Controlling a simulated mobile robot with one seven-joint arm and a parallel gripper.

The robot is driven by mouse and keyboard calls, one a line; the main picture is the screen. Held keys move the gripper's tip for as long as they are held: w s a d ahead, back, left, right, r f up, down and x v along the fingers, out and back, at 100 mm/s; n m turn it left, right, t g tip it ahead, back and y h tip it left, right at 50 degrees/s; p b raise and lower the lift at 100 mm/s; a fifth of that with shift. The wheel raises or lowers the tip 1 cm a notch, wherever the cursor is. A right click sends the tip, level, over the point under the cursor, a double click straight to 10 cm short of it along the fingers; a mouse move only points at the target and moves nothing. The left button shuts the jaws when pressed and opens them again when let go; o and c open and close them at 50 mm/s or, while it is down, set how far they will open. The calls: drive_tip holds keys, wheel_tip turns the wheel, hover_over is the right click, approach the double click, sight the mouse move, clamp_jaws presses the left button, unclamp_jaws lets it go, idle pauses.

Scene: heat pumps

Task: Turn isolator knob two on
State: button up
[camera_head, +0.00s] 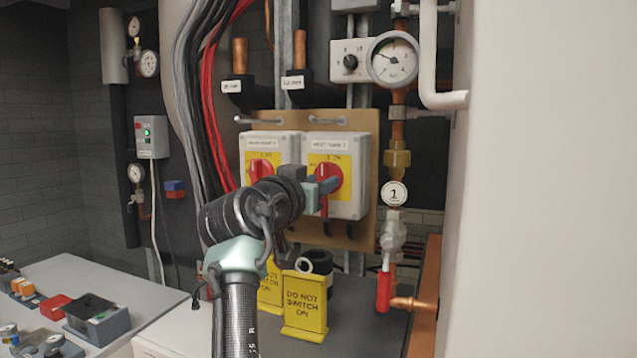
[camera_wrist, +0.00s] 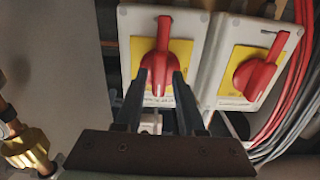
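Two grey isolator boxes with yellow plates hang side by side on a tan board. Isolator knob two (camera_head: 331,177) is the red handle on the right box; its handle looks upright. It also shows in the wrist view (camera_wrist: 162,60), where its box is on the left. My gripper (camera_head: 322,190) is at this knob. In the wrist view my gripper's fingers (camera_wrist: 162,82) stand on either side of the handle's near end, very close to it. Whether they press on it cannot be made out. Knob one (camera_head: 261,171) is on the left box and looks tilted in the wrist view (camera_wrist: 257,76).
Yellow "do not switch on" tags (camera_head: 304,302) stand below the boxes on a dark surface. A valve with a red lever (camera_head: 384,290) and copper pipe is at the right. Black and red cables (camera_head: 208,110) run down at the left. A large pale panel (camera_head: 545,180) fills the right side.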

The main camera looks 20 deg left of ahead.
drive_tip(key=shift+o, duration=0.7)
drive_tip(key=shift+s, duration=0.1)
drive_tip(key=s+b, duration=0.4)
drive_tip(key=s, duration=0.8)
drive_tip(key=shift+s+a, duration=0.2)
drive_tip(key=shift+s, duration=0.2)
